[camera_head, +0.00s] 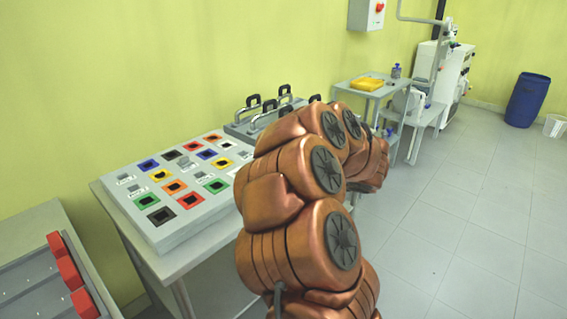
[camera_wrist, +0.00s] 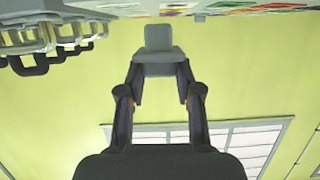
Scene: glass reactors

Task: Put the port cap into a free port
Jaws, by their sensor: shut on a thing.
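My gripper (camera_wrist: 160,76) is shut on a grey, block-shaped port cap (camera_wrist: 159,40) in the wrist view. The cap sticks out beyond the fingertips, near the panel edge at the top of that view. The port panel (camera_head: 172,238) is a sloped light-grey board on a table in the head view. It carries rows of square ports with dark centres and coloured frames, such as a green port (camera_head: 147,201) and a red port (camera_head: 190,201). A few spots hold grey pieces. My arm hides my gripper, the cap and the panel's right edge in the head view.
A rack with black handles (camera_head: 263,112) stands behind the panel; its handles also show in the wrist view (camera_wrist: 40,62). A tray with red blocks (camera_head: 70,272) is at lower left. A side table with a yellow tray (camera_head: 367,84) stands farther back.

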